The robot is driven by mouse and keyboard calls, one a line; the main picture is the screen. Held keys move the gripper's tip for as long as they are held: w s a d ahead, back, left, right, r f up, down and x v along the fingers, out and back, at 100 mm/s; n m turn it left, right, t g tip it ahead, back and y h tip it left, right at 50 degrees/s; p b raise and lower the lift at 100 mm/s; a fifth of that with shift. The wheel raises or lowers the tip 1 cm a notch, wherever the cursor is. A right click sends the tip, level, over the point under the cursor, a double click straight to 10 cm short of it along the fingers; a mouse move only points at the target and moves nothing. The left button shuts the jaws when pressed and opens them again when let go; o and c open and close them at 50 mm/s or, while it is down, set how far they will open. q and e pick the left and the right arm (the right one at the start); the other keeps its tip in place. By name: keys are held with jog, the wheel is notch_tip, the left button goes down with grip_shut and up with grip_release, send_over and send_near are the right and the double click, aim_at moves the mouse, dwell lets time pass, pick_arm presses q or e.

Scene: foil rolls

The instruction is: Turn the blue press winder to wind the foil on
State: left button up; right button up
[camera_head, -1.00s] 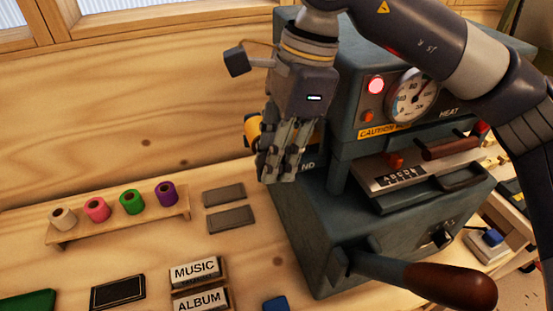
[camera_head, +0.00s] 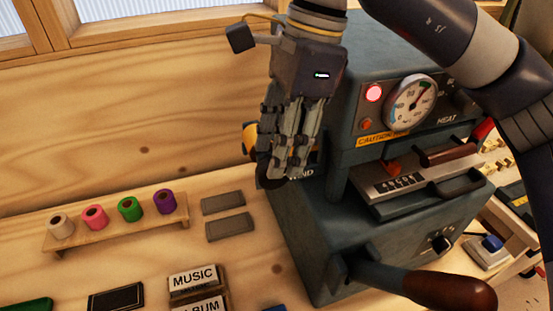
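The blue-grey press (camera_head: 345,250) stands at the right of the bench. On its left side, a yellow roll (camera_head: 250,133) shows partly behind my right gripper. My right gripper (camera_head: 288,176) points down at that left side, its fingers in front of the roll and beside a label (camera_head: 304,173) that reads partly "IND". A dark rounded part (camera_head: 270,183) shows by the fingertips, probably part of the winder. The fingers cover most of it. I cannot tell whether they touch or grip it. My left gripper is not in view.
A wooden rack (camera_head: 113,226) holds several coloured rolls at the left. Two grey bars (camera_head: 228,227) lie between rack and press. The lever with a brown handle (camera_head: 450,289) juts out at the front right. MUSIC (camera_head: 194,279) and ALBUM blocks sit at the front.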

jog(key=v, duration=0.8)
jog(key=shift+r, duration=0.3)
jog(key=shift+d, duration=0.1)
jog(key=s+a+t+h+p, duration=0.2)
jog(key=a+h+p, duration=0.45)
jog(key=p, duration=0.65)
jog(key=p+x, duration=0.1)
jog(key=x, duration=0.3)
jog(key=p+x, duration=0.1)
jog(key=x, duration=0.3)
jog(key=p+x, duration=0.1)
jog(key=x, duration=0.3)
jog(key=shift+s+a+f, duration=0.1)
jog(key=shift+s+a, duration=0.05)
jog(key=shift+a, duration=0.25)
grip_shut()
